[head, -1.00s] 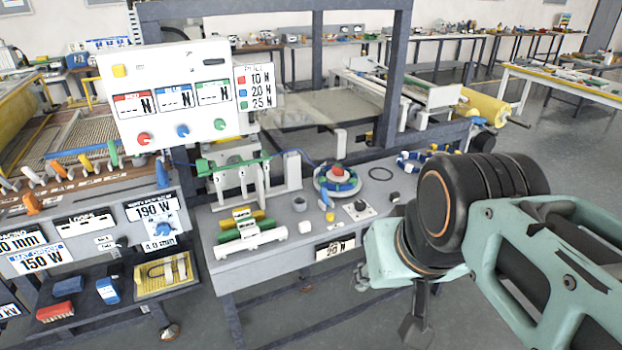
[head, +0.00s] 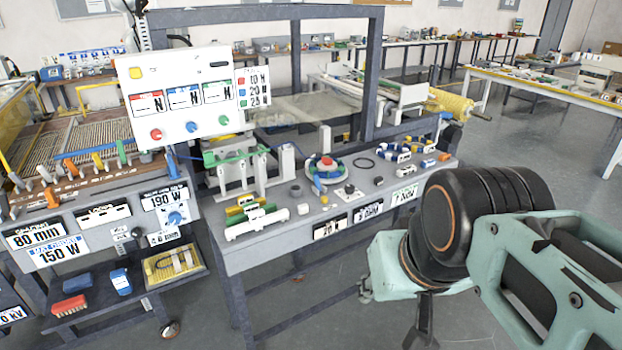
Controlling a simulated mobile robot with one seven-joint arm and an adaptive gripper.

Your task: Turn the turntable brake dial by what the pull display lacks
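The turntable (head: 316,176), a round white and blue piece with a red centre, sits on the grey bench. The white display panel (head: 182,97) stands upright at the left, with red, blue and green windows marked N; no digits are readable. Beside it is a card of N values (head: 254,88).
Labels (head: 368,211) line the bench front. A frame post (head: 295,70) rises behind. Open floor lies right of the bench.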

